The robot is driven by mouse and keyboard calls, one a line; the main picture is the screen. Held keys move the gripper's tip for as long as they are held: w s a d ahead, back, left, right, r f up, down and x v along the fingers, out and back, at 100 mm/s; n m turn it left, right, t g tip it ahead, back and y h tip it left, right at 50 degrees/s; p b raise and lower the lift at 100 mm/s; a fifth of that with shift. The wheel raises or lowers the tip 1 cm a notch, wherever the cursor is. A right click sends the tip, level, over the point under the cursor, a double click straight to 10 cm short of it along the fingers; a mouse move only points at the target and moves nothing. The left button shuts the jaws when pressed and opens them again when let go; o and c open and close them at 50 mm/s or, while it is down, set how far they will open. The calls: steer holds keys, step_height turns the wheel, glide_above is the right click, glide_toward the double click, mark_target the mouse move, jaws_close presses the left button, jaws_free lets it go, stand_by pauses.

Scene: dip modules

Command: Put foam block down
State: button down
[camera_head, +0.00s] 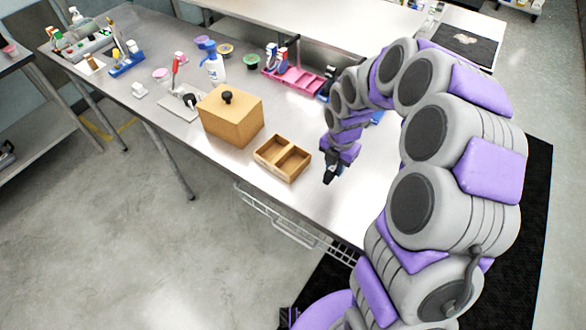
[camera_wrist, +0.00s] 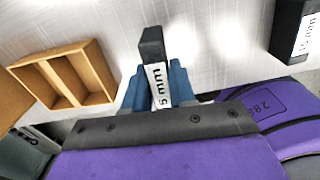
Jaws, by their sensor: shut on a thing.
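My gripper (camera_head: 331,176) is over the steel bench, to the right of the wooden two-compartment tray. In the wrist view its blue fingers (camera_wrist: 160,88) are shut on a black foam block (camera_wrist: 152,46). The block has a white label reading "5 mm" and its dark end sticks out beyond the fingers. Whether the block touches the bench or hangs above it I cannot tell. The wooden tray (camera_head: 272,151) looks empty and also shows at the left of the wrist view (camera_wrist: 62,50).
A second labelled black block (camera_wrist: 292,32) lies at the right of the wrist view. A wooden box with a black knob (camera_head: 229,117) stands behind the tray. A pink rack (camera_head: 298,79) and a spray bottle (camera_head: 213,66) are farther back.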

steer(key=w+a+r+b, duration=0.2)
steer(key=w+a, duration=0.3)
steer(key=a, duration=0.1)
glide_toward(292, 167)
step_height(292, 167, down, 6)
steer(key=b, duration=0.3)
steer(key=shift+r, duration=0.2)
steer(key=c, duration=1.2)
jaws_free()
steer(key=shift+f, duration=0.1)
